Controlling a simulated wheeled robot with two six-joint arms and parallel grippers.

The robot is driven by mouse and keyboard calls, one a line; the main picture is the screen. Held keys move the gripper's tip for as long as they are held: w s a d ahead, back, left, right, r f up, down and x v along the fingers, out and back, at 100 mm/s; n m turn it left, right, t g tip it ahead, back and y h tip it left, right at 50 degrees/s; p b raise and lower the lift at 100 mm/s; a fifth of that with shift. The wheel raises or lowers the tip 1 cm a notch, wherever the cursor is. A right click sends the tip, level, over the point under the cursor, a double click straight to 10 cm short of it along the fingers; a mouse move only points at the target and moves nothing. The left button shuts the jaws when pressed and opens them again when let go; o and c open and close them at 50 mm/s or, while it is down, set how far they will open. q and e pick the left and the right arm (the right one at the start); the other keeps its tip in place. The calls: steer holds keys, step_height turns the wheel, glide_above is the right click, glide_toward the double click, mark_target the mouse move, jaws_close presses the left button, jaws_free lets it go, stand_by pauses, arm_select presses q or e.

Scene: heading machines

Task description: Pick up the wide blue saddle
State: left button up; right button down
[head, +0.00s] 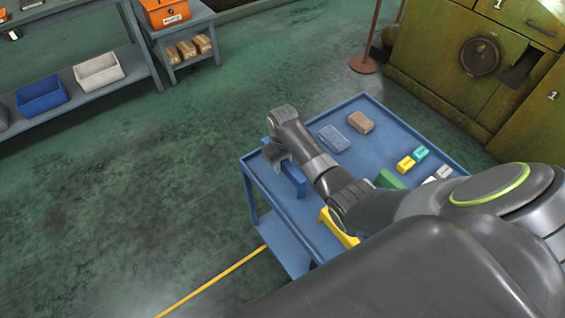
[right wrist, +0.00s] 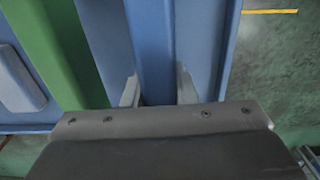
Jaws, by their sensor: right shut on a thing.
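The wide blue saddle (head: 293,178) is at the left side of the blue cart top, partly hidden behind my right gripper and arm. My right gripper (head: 280,163) reaches down over it. In the right wrist view the blue saddle (right wrist: 151,45) runs between the two pale fingers of my right gripper (right wrist: 157,90), one on each side. The gripper is shut on it. I cannot tell whether the saddle still touches the cart top. My left gripper is out of view.
On the blue cart (head: 385,133) are a pale blue block (head: 333,138), a brown block (head: 361,122), small yellow (head: 405,164) and teal (head: 421,153) blocks, a green piece (head: 388,180) and a yellow saddle (head: 338,228). A green machine (head: 450,60) stands behind. Floor at left is clear.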

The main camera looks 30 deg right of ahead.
steer(key=shift+r, duration=0.1)
step_height(320, 180, up, 9)
steer(key=shift+f, duration=0.1)
steer(key=shift+r, duration=0.5)
